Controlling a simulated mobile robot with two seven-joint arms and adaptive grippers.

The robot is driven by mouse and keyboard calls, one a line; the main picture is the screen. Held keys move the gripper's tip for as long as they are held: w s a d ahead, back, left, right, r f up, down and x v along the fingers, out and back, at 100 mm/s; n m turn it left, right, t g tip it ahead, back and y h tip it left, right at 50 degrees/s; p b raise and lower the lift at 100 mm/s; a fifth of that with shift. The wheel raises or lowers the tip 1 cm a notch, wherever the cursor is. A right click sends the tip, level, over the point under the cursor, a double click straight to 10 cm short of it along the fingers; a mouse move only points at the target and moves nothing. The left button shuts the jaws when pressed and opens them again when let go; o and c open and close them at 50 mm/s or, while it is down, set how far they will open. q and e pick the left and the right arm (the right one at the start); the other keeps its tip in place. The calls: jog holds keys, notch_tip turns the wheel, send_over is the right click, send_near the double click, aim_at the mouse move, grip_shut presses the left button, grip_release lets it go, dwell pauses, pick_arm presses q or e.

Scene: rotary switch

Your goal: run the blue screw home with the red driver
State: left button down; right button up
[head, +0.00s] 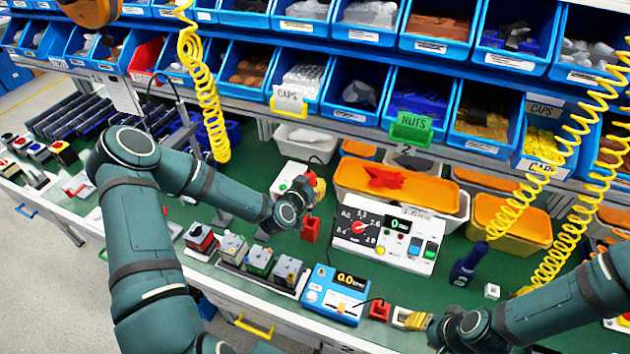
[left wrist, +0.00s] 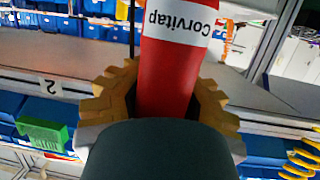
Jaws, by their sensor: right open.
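The red driver (left wrist: 168,75), with a white "Corvitap" label, stands between the golden fingers of my left gripper (left wrist: 165,100) in the left wrist view. The fingers press against both its sides. In the head view my left gripper (head: 313,190) is over the middle of the bench, mostly hidden by its own wrist. A red piece (head: 311,229) shows just below it; I cannot tell whether this is the driver's lower part. My right gripper (head: 418,320) is open at the front edge, beside a small pale block. I cannot make out the blue screw.
A white panel with a dial (head: 360,226) stands right of my left gripper. A blue meter (head: 335,293) and a row of small switch units (head: 260,260) lie in front. A dark blue driver (head: 465,268) hangs on a yellow coil at the right. Bins line the back.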

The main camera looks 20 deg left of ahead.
aim_at(314, 204)
notch_tip(314, 204, down, 5)
jog(key=b, duration=0.4)
jog(key=shift+a+r, duration=0.1)
pick_arm(q)
notch_tip(314, 204, down, 8)
jog(key=b, duration=0.1)
jog(key=shift+b, duration=0.4)
pick_arm(e)
jog(key=shift+w+f, duration=0.1)
jog(key=shift+f, duration=0.85)
pick_arm(q)
jog(key=shift+f, duration=0.15)
jog(key=shift+f+b, duration=0.15)
jog(key=shift+b, duration=0.2)
pick_arm(e)
jog(key=shift+f, duration=0.35)
pick_arm(q)
jog(key=shift+f+b, duration=0.3)
jog(key=shift+b, duration=0.1)
pick_arm(e)
jog(key=shift+f, duration=0.4)
pick_arm(q)
jog(key=c, duration=0.8)
grip_release()
jog(key=shift+c, duration=0.2)
